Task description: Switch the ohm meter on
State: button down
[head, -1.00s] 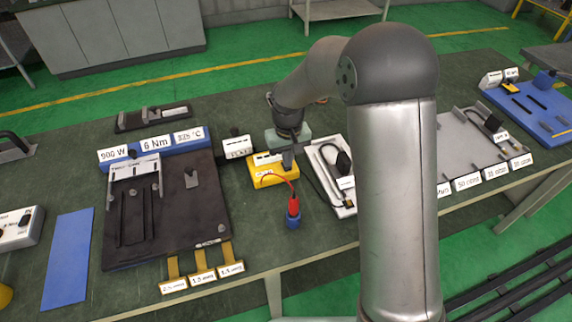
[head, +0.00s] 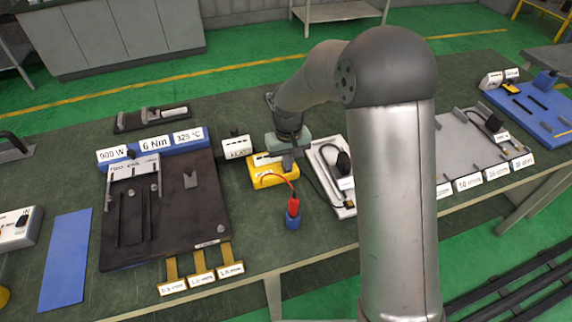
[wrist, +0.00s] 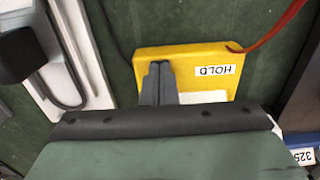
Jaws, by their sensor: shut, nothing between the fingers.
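The ohm meter looks like the yellow box (head: 262,180) on the bench in the head view, partly covered by my gripper (head: 288,160). In the wrist view the yellow box (wrist: 190,60) carries a white label reading "HOLD" and a white patch below it. My gripper's fingers (wrist: 158,72) are closed together over the box's left part, with nothing between them. I cannot tell whether the fingertips touch the box. A red wire (head: 283,177) runs from the box to a red and blue probe (head: 293,214). I cannot make out a switch or its state.
A white tray (head: 348,212) with a black cabled item stands right of the box. A small white box (head: 236,149) stands behind left. A dark plate fixture (head: 205,240) with labels lies left. Bare bench (head: 255,235) is in front.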

jog(key=shift+r+p, duration=2.05)
jog(key=shift+r, duration=1.4)
jog(key=s+d+r+m, duration=0.2)
jog(key=s+d+r, duration=0.7)
jog(key=s, duration=0.2)
jog(key=s+d+m, duration=0.1)
jog(key=s+d, duration=0.2)
jog(key=s, duration=0.5)
jog(key=s+d+t, duration=0.1)
jog(key=s+d, duration=0.2)
jog(key=s, duration=0.5)
jog(key=shift+r+m, duration=0.2)
jog(key=shift+m, duration=0.2)
